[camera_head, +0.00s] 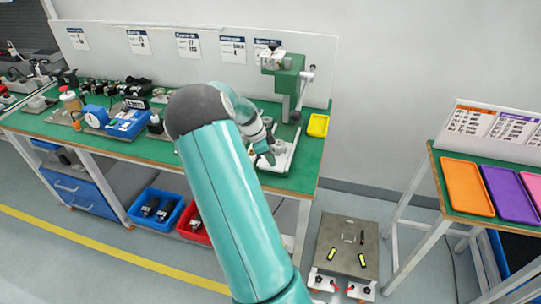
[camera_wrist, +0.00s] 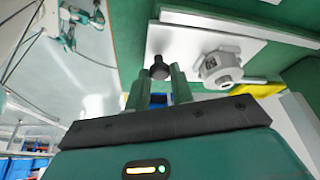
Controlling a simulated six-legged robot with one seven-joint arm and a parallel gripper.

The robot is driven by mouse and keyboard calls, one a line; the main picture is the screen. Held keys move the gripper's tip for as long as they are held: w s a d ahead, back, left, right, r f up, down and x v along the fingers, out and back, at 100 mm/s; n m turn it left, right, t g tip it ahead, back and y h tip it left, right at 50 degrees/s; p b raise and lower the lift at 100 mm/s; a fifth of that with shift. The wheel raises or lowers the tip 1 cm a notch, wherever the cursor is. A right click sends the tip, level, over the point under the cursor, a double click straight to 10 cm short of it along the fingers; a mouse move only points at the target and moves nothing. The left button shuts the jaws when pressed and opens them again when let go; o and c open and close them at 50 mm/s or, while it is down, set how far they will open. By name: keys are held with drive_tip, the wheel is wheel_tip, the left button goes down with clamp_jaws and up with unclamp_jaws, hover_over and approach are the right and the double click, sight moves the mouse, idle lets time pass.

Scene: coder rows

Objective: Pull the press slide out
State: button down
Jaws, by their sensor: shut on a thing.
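The press (camera_head: 287,82) is a green column with a grey-white head at the right end of the green bench. Its pale slide (camera_head: 284,160) lies low at the press's front; in the wrist view the slide (camera_wrist: 180,40) is a white plate bearing a round grey fixture (camera_wrist: 220,68). A black knob (camera_wrist: 159,66) sits at the slide's edge. My gripper (camera_wrist: 161,76) has its two fingertips around the knob and is shut on it. In the head view my gripper (camera_head: 270,153) is at the slide's front, partly hidden by my arm.
A yellow tray (camera_head: 318,125) lies just right of the press. Tools and a blue fixture (camera_head: 126,122) fill the bench's left. Blue (camera_head: 156,207) and red (camera_head: 190,226) bins stand below.

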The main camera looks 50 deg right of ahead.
drive_tip(key=shift+w+d, duration=0.1)
drive_tip(key=c, duration=1.2)
unclamp_jaws()
drive_tip(key=v, duration=1.3)
drive_tip(key=shift+r, duration=0.4)
drive_tip(key=shift+w, duration=0.1)
